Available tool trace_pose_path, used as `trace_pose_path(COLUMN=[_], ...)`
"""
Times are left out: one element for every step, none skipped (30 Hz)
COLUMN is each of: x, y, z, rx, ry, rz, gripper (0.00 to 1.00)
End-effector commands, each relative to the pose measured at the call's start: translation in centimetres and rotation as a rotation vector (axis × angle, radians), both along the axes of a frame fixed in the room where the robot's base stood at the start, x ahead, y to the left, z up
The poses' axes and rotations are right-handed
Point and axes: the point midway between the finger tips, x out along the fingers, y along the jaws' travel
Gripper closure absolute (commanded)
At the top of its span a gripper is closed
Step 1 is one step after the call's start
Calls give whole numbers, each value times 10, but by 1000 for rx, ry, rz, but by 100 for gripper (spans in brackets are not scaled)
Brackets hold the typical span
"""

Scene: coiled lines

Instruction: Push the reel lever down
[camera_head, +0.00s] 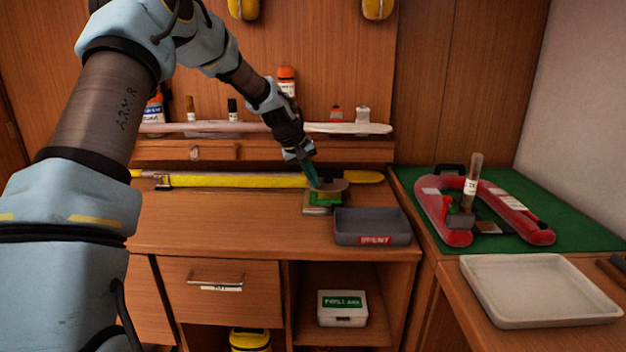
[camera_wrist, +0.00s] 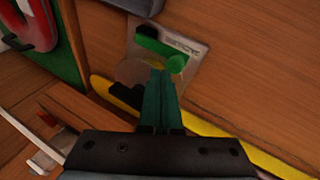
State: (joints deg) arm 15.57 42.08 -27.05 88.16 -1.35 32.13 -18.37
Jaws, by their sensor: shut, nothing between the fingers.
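A small reel unit (camera_head: 321,210) sits on the desk behind the grey tray. In the wrist view its metal plate (camera_wrist: 196,48) has printed text too blurred to read. A green lever (camera_wrist: 157,43) with a rounded end lies across the plate; it also shows as a green patch in the head view (camera_head: 326,198).
A long yellow bar (camera_head: 235,181) lies along the desk behind the unit. The dark grey tray (camera_head: 345,226) is just in front. A red horseshoe-shaped float (camera_head: 433,207) lies on a green mat at right. The front left desktop is clear.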

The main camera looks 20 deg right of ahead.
Motion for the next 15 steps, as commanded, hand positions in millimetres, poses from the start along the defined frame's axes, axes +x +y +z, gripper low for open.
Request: trace_pose_path(x=[-1, -2, -3, -4, -4, -5, -5, -5, -5, -5, -5, -5, -5, -5, -5], y=[-2, -4, -6, -7, -8, -9, -10, -11, -11, -11, -11, -11, -11, -11, -11], z=[0, 0, 1, 1, 1, 1, 1, 1, 0, 0, 0, 0, 0, 0, 0], rx=[0, 0, 0, 0, 0, 0, 0, 1, 1, 1, 1, 1, 1, 1, 1], ry=[0, 0, 0, 0, 0, 0, 0, 0, 1, 0, 0, 0, 0, 0, 0], rz=[-1, -1, -1, -2, -2, -1, -1, -1, 0, 0, 0, 0, 0, 0, 0], gripper=[100, 100, 100, 100, 100, 100, 100, 100, 100, 100, 100, 100, 100, 100, 100])
